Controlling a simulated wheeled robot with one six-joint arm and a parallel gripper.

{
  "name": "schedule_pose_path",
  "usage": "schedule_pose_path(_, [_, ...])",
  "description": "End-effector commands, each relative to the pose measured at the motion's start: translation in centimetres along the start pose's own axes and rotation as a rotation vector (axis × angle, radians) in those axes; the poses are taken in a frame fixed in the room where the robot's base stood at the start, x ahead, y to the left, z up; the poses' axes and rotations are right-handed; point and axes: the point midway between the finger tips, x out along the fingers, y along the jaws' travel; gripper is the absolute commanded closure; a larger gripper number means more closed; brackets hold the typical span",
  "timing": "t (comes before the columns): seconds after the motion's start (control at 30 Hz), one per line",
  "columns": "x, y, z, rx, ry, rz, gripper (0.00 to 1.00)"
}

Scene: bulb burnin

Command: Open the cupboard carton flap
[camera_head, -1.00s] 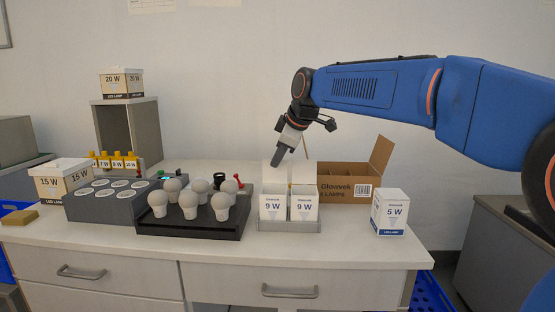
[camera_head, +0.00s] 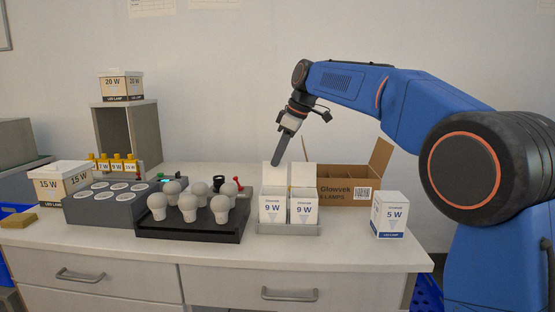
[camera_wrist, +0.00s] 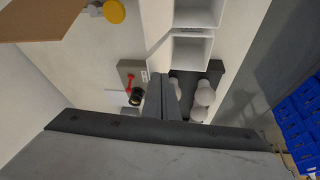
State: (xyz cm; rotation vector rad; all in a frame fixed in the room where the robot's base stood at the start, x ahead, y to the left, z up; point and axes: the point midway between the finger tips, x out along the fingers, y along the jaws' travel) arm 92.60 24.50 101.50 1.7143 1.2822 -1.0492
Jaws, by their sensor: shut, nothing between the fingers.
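My gripper (camera_head: 276,163) is shut and empty, pointing down just above the left of two white 9 W cartons (camera_head: 272,209). In the wrist view the shut fingers (camera_wrist: 163,80) reach toward the cartons; contact cannot be told. The right 9 W carton (camera_head: 304,210) stands beside it. Both have raised white flaps at the back, and the wrist view shows open, hollow white cartons (camera_wrist: 193,50). A brown Glowvek carton (camera_head: 345,196) stands behind, its right flap (camera_head: 380,157) raised. A 5 W carton (camera_head: 389,215) is closed at right. Which one is the cupboard carton is unclear.
A black tray of several bulbs (camera_head: 188,208) and a grey block with round wells (camera_head: 105,205) stand left. A 20 W box (camera_head: 121,84) sits on an open grey cupboard (camera_head: 145,130); a 15 W box (camera_head: 62,182) is at far left. The front counter strip (camera_head: 230,249) is clear.

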Motion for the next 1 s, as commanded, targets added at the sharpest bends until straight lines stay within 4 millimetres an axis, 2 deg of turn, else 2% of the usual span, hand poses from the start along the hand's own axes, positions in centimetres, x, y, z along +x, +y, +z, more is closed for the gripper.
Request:
schedule_pose_path(0.3, [0.7,1.8,-0.1,0.075,-0.039,-0.181,1.0])
schedule_pose_path(1.0, [3.1,4.9,0.2,0.071,-0.037,-0.174,1.0])
